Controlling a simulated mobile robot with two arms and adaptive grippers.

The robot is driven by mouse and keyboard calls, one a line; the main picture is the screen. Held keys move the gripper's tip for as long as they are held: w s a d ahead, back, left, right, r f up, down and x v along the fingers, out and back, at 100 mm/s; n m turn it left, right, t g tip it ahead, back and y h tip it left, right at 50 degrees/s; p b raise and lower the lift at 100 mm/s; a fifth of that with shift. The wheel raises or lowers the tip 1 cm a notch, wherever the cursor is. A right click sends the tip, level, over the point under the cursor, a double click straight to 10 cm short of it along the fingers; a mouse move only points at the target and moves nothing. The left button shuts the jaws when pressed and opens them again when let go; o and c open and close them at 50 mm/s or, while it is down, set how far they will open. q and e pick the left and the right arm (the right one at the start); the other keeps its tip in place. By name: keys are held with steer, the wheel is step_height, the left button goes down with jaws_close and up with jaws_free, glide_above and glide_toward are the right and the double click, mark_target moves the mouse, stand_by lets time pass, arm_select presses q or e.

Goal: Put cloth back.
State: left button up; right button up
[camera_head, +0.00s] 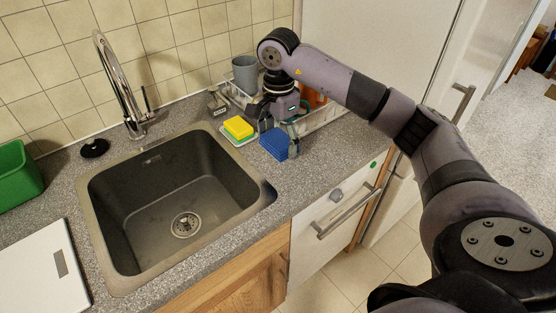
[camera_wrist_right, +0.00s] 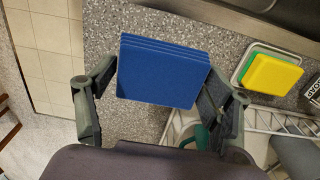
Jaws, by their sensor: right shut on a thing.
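The cloth is a blue folded stack (camera_head: 274,143) at the counter's front edge, right of the sink. It also shows in the right wrist view (camera_wrist_right: 160,72), layered and roughly square. My right gripper (camera_head: 280,133) reaches down over it from above. In the right wrist view its two fingers (camera_wrist_right: 162,84) sit on either side of the cloth, shut on it. I cannot tell whether the cloth's underside touches the counter. My left gripper is not in view.
A yellow and green sponge (camera_head: 239,127) lies on a small white dish left of the cloth. A white dish rack (camera_head: 327,117) with a grey cup (camera_head: 246,73) stands behind. The sink (camera_head: 150,235) is open and empty. A green tub (camera_head: 18,177) is far left.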

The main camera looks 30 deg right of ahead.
mark_target(279, 169)
step_height(279, 169, down, 3)
steer(key=shift+f, duration=0.2)
step_height(279, 169, down, 4)
steer(key=shift+f+p, duration=0.2)
steer(key=shift+p, duration=0.4)
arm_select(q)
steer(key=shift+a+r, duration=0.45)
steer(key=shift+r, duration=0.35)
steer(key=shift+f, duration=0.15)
arm_select(e)
steer(key=shift+f, duration=0.1)
steer(key=o, duration=0.6)
steer(key=shift+b, duration=0.3)
steer(key=o, duration=0.5)
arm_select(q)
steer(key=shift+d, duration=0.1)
